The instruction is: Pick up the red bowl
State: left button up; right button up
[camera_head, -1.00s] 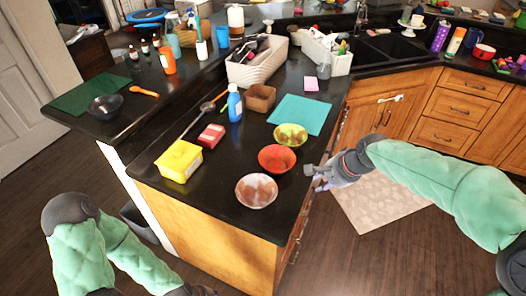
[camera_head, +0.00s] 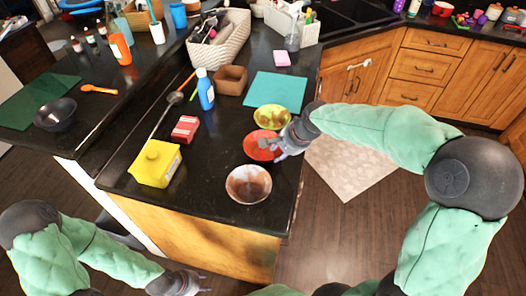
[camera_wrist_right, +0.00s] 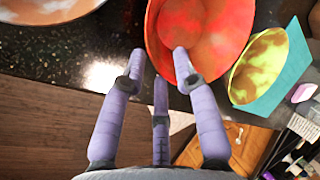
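The red bowl (camera_head: 255,152) stands on the black counter near its right edge. It sits between a yellow-green bowl (camera_head: 272,117) behind and a brown-and-white bowl (camera_head: 248,184) in front. My right gripper (camera_head: 276,146) is at the bowl's right rim and hides part of it. In the right wrist view the red bowl (camera_wrist_right: 222,30) lies just past the spread purple fingers of the right gripper (camera_wrist_right: 158,62). One fingertip overlaps the bowl's inside; the others are by its rim. Contact is unclear. My left gripper (camera_head: 190,281) hangs low, away from the counter; its finger opening is unclear.
A yellow box (camera_head: 155,165), red box (camera_head: 185,129), ladle (camera_head: 172,99), blue bottle (camera_head: 205,92) and brown box (camera_head: 231,79) stand left and behind. A teal mat (camera_head: 276,90) lies behind the bowls.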

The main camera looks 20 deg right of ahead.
jog(key=b+x, duration=0.1)
jog(key=x, duration=0.4)
jog(key=shift+b, duration=0.3)
grip_shut()
